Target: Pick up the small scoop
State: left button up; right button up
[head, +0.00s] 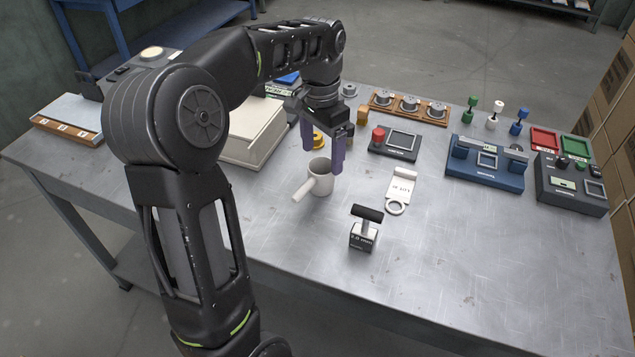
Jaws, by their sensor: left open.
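The small scoop (320,183) is a cream-coloured cup with a short handle pointing toward the lower left. It stands on the metal table, open side up. My left gripper (322,158) is open, its two purple fingers pointing down just above and behind the scoop's rim. One finger overlaps the rim's right side in the picture. I cannot tell whether it touches the scoop. Nothing shows between the fingers except the table and part of a yellow item behind. My right gripper is out of view.
A cream box (252,133) is at left. The front table is clear.

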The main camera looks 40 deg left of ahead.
aim_at(321, 170)
pick_arm(q)
jog(key=shift+f, duration=0.2)
jog(key=f, duration=0.5)
jog(key=shift+s+d+f, duration=0.1)
jog(key=shift+s, duration=0.15)
dwell(0.5)
jog(key=c, duration=1.5)
notch_tip(321, 170, up, 10)
jog(key=shift+r+p, duration=0.1)
jog(key=shift+p, duration=0.25)
